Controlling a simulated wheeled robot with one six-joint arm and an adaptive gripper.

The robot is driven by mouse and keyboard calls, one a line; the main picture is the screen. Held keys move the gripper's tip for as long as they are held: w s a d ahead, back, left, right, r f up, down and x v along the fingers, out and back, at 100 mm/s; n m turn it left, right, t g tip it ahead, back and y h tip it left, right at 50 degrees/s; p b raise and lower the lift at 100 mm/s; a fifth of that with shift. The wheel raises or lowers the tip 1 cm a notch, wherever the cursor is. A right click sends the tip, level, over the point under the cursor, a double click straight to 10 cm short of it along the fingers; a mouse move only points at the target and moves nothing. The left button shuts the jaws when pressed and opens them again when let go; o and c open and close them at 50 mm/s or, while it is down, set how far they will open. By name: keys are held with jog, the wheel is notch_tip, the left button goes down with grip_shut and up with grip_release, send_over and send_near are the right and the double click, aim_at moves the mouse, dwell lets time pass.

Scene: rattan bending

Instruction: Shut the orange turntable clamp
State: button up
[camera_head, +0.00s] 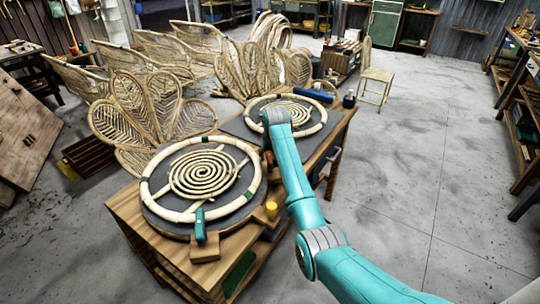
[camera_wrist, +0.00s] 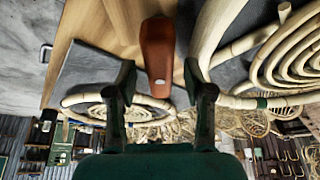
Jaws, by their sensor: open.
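The orange clamp (camera_wrist: 157,50) shows in the wrist view as a reddish-orange lever in the upper middle. My gripper (camera_wrist: 160,75) is open, with one dark green finger on each side of the lever in the picture. I see no clear contact, and I cannot tell the depth between them. In the head view my teal arm hides most of the clamp and gripper, beside the gap between the two turntables. The near turntable (camera_head: 158,219) carries a pale rattan ring and spiral (camera_head: 203,174). The far turntable carries a similar ring (camera_head: 318,122).
A small yellow object (camera_head: 271,210) sits on the wooden bench (camera_head: 125,210) near my arm. Leaf-shaped rattan panels (camera_head: 125,110) stand behind. The floor (camera_head: 425,170) at right is clear.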

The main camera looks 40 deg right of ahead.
grip_shut()
jog(key=shift+m, duration=0.4)
jog(key=m, duration=0.2)
jog(key=m+g+h, duration=0.1)
jog(key=m, duration=0.1)
jog(key=shift+w+a+h, duration=0.1)
jog(key=shift+h, duration=0.2)
jog(key=m, duration=0.2)
jog(key=m+g+h, duration=0.1)
jog(key=m, duration=0.1)
jog(key=shift+g, duration=0.3)
jog(key=m+g, duration=0.1)
jog(key=m, duration=0.4)
jog(key=shift+w+r+g, duration=0.1)
jog(key=shift+w+g, duration=0.05)
jog(key=shift+g, duration=0.25)
jog(key=shift+m+g, duration=0.7)
jog(key=shift+m, duration=1.5)
